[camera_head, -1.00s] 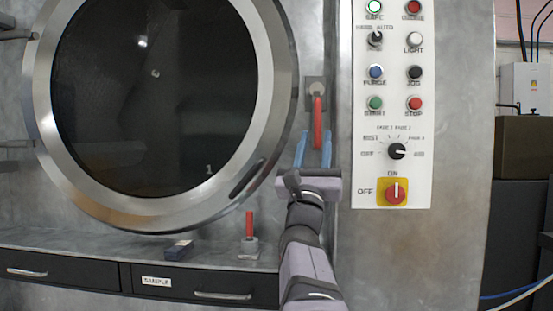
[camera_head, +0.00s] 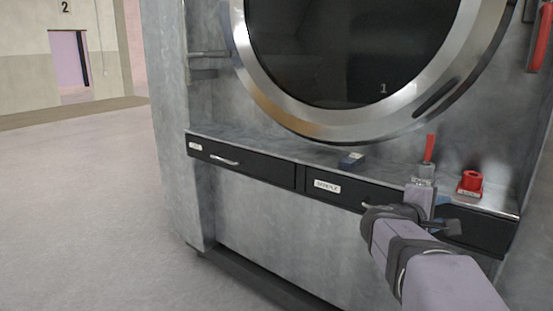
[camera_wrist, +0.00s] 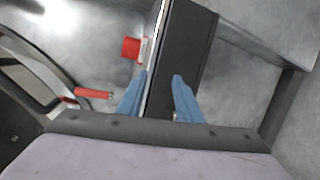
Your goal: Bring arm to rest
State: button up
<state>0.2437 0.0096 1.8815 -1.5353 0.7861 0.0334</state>
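My gripper (camera_head: 443,210) is in front of the right end of the ledge (camera_head: 285,146), by the dark drawer front below it. My own arm partly hides it in the head view. In the wrist view its two blue fingers (camera_wrist: 159,80) stand apart with nothing held between them. The dark drawer front (camera_wrist: 183,60) shows beyond the fingers. I cannot tell whether the fingers touch it.
A red-handled fitting (camera_head: 427,152) and a red knob-like piece (camera_head: 470,182) stand on the ledge near my gripper. The round washer door (camera_head: 365,50) is above. Open floor (camera_head: 90,200) lies left.

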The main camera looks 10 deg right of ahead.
jog(key=s+a+f+m+g+y+p, duration=0.1)
jog(key=s+a+f+m+g+y, duration=0.2)
jog(key=a+f, duration=0.4)
jog(key=s+a+f+y, duration=0.3)
jog(key=s+a+f, duration=0.3)
jog(key=f, duration=0.3)
jog(key=s+a+f+m+g+y+p, duration=0.1)
jog(key=s+a+f+m+g+y, duration=0.2)
jog(key=a+f, duration=0.45)
jog(key=s+a+f+m+g+y+p, duration=0.15)
jog(key=s+a+f+y, duration=0.35)
jog(key=s+a, duration=0.5)
notch_tip(320, 180, up, 37)
jog(key=d+p, duration=0.1)
jog(key=p, duration=3.6)
jog(key=shift+s+f+h, duration=0.2)
jog(key=shift+s+h, duration=0.05)
jog(key=shift+h, duration=0.15)
